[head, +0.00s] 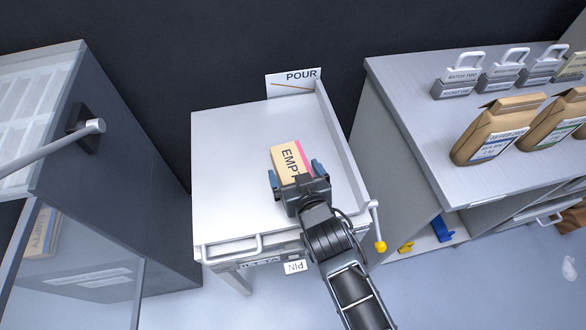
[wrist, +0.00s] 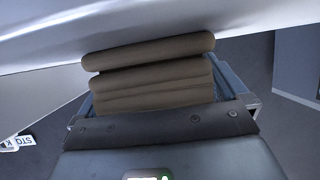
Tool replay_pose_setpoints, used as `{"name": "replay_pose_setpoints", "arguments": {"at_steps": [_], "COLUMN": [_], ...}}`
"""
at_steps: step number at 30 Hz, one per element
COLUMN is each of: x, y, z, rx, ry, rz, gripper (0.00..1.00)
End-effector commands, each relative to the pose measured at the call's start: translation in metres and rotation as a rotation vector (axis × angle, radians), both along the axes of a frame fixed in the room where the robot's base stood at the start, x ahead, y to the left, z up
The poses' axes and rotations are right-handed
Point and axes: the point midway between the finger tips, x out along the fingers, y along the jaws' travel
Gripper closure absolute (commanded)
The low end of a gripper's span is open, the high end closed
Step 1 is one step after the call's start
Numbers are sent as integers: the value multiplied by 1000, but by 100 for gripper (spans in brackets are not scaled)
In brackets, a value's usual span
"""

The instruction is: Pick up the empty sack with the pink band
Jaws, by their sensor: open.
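The empty sack (head: 286,155) with the pink band lies on the white table, its "EMP..." label facing up and the pink band along its right edge. My gripper (head: 296,180) is open at the sack's near end, with a blue finger on either side of it. In the wrist view, the brown folded layers of the sack (wrist: 155,80) show end-on in front of my gripper, between the blue fingers. My gripper hides the sack's near part in the head view. I cannot tell whether the fingers touch it.
The white table (head: 225,150) has a raised right side and a POUR sign (head: 293,82) at the back. Its left half is clear. A counter at right holds filled sacks (head: 498,128) and grey padlock-shaped blocks (head: 459,75). A grey cabinet with a bar handle (head: 95,126) stands at left.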

Motion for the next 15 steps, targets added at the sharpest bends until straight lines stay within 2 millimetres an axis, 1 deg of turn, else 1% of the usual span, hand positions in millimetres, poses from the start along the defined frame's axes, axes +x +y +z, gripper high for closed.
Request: {"name": "replay_pose_setpoints", "arguments": {"at_steps": [6,15], "x": [0,0], "y": [0,0], "z": [0,0], "rx": [0,0], "ry": [0,0], "rz": [0,0], "gripper": [0,29]}}
